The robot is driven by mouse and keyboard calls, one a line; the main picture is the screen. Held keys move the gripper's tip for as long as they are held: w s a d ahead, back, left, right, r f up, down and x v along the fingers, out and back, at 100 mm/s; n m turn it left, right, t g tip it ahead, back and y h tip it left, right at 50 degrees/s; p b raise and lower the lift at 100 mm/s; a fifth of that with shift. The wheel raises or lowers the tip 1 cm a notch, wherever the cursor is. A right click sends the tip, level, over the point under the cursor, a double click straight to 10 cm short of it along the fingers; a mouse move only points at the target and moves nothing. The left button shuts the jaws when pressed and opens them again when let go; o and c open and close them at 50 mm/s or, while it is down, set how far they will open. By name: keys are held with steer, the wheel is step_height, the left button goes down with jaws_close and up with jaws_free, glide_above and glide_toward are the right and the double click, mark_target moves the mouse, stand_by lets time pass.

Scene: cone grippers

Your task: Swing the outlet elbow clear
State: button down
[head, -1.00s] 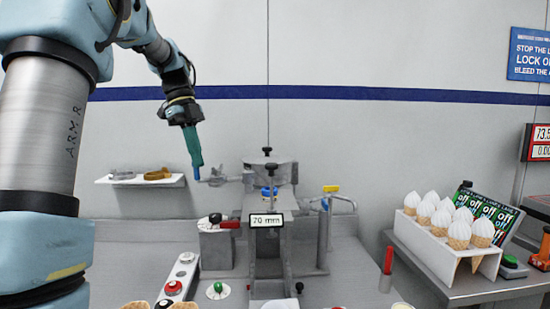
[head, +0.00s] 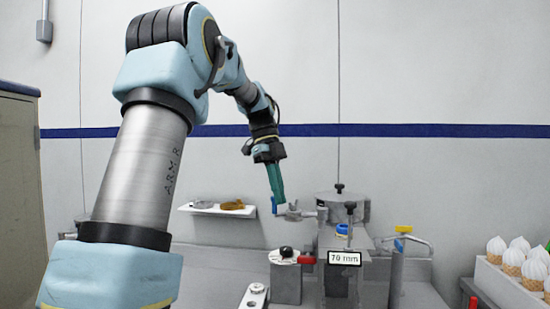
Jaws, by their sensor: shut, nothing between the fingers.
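A metal pipe fitting (head: 298,213), which looks like the outlet elbow, juts left from the upper part of the grey machine (head: 340,204). A small upright blue piece (head: 274,206) is at its left end. My gripper (head: 280,200) reaches down from above left, with its teal fingers shut and empty. The fingertips are right beside the blue piece and overlap it in the picture; I cannot tell whether they touch it.
A 70 mm sign (head: 344,258) is on the machine's front. A red-handled unit (head: 286,270) stands below the fitting. A wall shelf (head: 215,210) is at left, and cones (head: 512,262) stand in a white holder at far right.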

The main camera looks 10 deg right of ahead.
steer(key=d+v, duration=0.1)
steer(key=v, duration=0.8)
steer(key=shift+d+r, duration=0.25)
steer(key=shift+r, duration=0.25)
steer(key=shift+w, duration=0.1)
